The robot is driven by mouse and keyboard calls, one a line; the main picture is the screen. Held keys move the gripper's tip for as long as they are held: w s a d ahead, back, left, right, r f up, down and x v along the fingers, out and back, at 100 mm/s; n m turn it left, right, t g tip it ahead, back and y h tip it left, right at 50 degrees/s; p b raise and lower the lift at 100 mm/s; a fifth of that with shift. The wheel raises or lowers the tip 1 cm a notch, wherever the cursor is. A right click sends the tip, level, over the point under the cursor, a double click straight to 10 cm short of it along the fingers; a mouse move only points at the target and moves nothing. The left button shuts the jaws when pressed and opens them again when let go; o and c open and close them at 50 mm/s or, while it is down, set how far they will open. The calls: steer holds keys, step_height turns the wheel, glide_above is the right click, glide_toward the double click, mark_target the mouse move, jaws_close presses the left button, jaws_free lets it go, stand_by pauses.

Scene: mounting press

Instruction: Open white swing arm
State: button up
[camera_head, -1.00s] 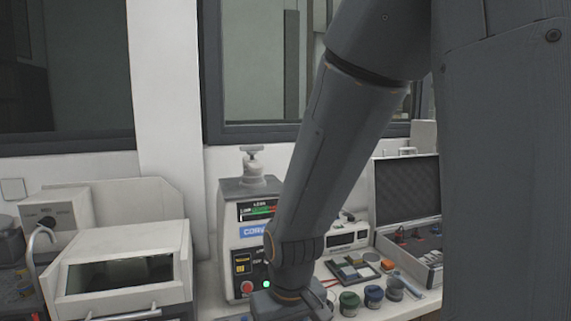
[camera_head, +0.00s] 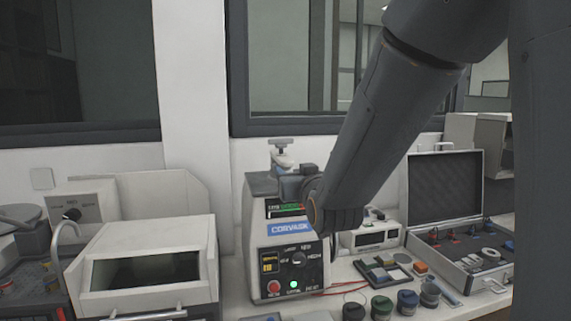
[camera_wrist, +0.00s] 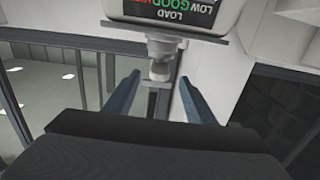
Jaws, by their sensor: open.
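The grey mounting press (camera_head: 262,262) stands on the bench, with a blue label, a display and a control panel on its front. The white swing arm (camera_head: 283,158), topped by a small T-shaped handle, is on top of the press, its base partly hidden behind my gripper. My gripper (camera_head: 288,186) is at the upper front of the press, just below the swing arm. In the wrist view, which is upside down, my gripper (camera_wrist: 158,92) is open. The pale post and knob of the swing arm (camera_wrist: 160,58) appear between the finger lines, with a gap on both sides; contact is not visible.
A white cabinet with a dark window (camera_head: 150,262) stands left of the press. Right of it are a small white meter (camera_head: 372,238), several lidded jars (camera_head: 381,307) and an open foam-lined case (camera_head: 445,188). A red cable (camera_head: 340,291) lies on the bench.

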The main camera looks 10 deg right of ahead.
mark_target(286, 160)
steer(key=shift+w+r, duration=0.2)
steer(key=shift+r, duration=0.1)
steer(key=shift+w, duration=0.3)
steer(key=shift+w+p, duration=1.3)
steer(key=shift+w, duration=2.15)
jaws_close()
